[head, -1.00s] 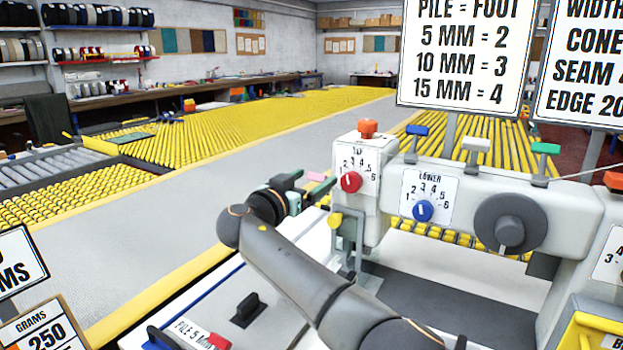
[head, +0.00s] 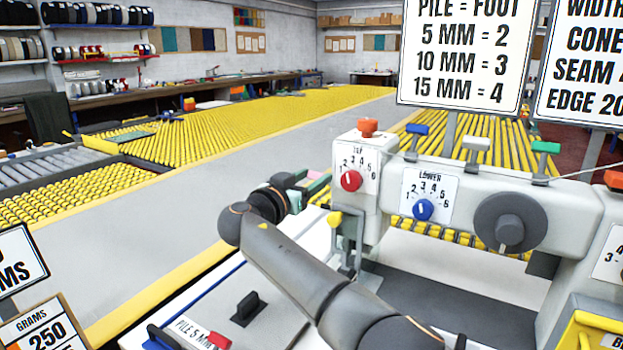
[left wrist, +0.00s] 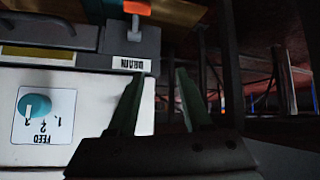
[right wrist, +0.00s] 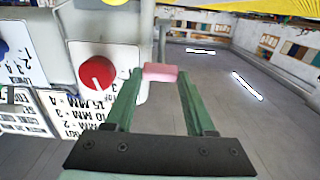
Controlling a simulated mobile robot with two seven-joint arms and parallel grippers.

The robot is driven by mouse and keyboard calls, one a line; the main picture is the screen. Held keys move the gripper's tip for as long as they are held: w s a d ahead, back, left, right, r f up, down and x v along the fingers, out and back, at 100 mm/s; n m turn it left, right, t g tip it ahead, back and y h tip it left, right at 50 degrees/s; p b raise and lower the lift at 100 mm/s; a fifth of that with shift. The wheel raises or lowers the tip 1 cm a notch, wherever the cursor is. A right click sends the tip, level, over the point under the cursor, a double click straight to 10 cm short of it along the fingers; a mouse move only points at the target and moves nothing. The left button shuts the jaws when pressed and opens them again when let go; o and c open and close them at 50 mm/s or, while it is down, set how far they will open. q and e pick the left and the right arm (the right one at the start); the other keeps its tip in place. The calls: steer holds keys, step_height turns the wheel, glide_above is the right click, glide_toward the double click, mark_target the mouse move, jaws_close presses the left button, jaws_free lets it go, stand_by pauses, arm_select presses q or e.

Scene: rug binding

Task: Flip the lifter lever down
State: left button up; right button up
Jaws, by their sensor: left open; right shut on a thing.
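A pink block (right wrist: 160,72), which looks like the lifter lever's grip, sits between the fingertips of my right gripper (right wrist: 159,80) in the right wrist view. The fingers are shut on it. In the head view my right gripper (head: 312,182) is at the left side of the machine head (head: 372,214), level with the red dial. The pink grip is mostly hidden there, and the lever's arm cannot be made out. My left gripper (left wrist: 158,80) shows only in its wrist view, open with nothing between its fingers, near a panel with a teal feed dial (left wrist: 32,105).
A red dial (head: 351,181) and a blue dial (head: 423,210) are on the machine's front. A yellow knob (head: 335,218) is just below my right gripper. A grey handwheel (head: 506,223) is at the right. An orange knob (left wrist: 137,8) is above the left fingers.

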jaws_close()
steer(key=shift+f, duration=0.1)
